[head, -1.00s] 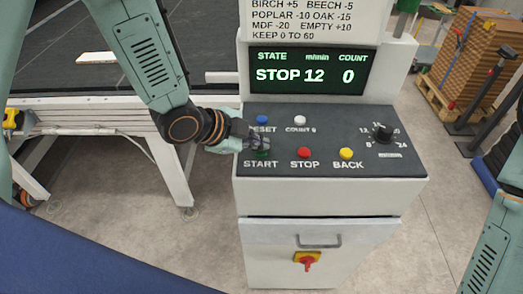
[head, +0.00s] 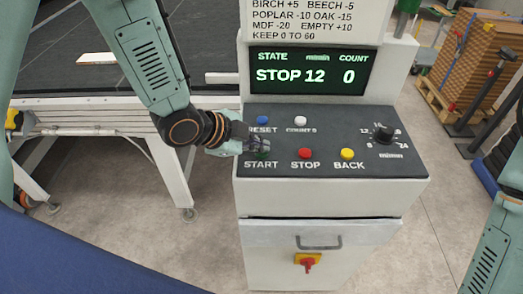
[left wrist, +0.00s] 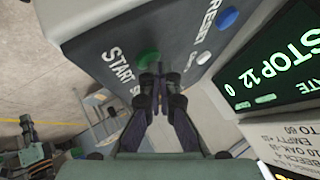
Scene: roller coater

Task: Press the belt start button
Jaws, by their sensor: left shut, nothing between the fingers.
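The green start button shows in the left wrist view (left wrist: 148,58), partly behind my fingertips, beside the word START. In the head view my left gripper (head: 262,147) hides most of that button, just above the START label. My left gripper is shut and empty, its fingertips (left wrist: 158,78) at or just over the button; I cannot tell whether they touch. The control panel (head: 330,125) is dark and slanted. Its display (head: 308,71) reads STOP, 12 and 0. My right gripper is not in view; only part of my right arm shows at the right edge.
A red stop button (head: 305,153) and a yellow back button (head: 347,154) sit to the right. A blue reset button (head: 263,120), a white count button (head: 300,121) and a black dial (head: 382,133) are also on the panel. A red-yellow switch (head: 308,262) is below.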

